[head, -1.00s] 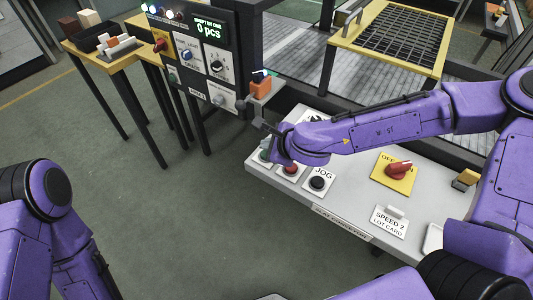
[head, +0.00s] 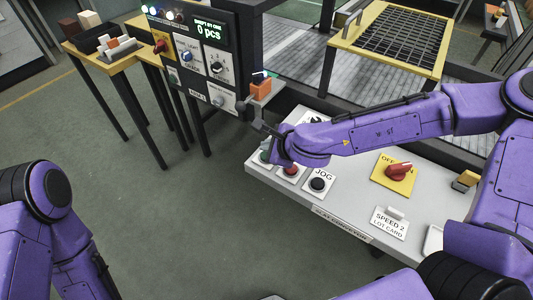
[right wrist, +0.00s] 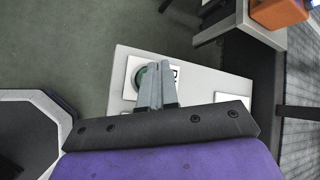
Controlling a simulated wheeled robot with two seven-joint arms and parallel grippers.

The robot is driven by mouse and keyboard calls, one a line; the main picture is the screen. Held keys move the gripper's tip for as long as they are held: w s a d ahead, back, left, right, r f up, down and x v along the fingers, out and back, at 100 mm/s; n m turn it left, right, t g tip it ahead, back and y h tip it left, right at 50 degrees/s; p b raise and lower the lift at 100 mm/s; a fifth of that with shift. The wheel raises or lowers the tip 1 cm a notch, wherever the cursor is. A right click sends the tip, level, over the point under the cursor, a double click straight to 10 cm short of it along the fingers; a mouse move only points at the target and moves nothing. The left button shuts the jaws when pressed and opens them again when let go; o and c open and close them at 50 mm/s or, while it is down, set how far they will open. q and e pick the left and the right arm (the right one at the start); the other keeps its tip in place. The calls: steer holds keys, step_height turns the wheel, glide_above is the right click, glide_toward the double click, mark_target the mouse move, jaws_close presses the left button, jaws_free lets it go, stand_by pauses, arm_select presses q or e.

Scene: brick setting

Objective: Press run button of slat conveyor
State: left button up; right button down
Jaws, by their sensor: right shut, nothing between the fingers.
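The slat conveyor's light grey control panel (head: 345,205) carries a green button in a white plate at its left end. In the right wrist view the green button (right wrist: 141,80) shows partly behind the shut, empty fingers of my right gripper (right wrist: 158,66). The fingertips overlap its right part; I cannot tell whether they touch it. Lettering beside it is mostly covered. My right gripper (head: 266,142) is over this end of the panel. My left gripper is out of view.
A red button (head: 291,170), a black JOG button (head: 318,184) and a red rotary switch (head: 399,171) on a yellow plate share the panel. An upright control box (head: 203,75) with a "0 pcs" display stands behind. An orange block (head: 261,88) sits near the wrist.

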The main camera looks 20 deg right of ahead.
steer(key=shift+f, duration=0.1)
stand_by(0.6)
steer(key=shift+f+b, duration=0.3)
steer(key=shift+f, duration=0.05)
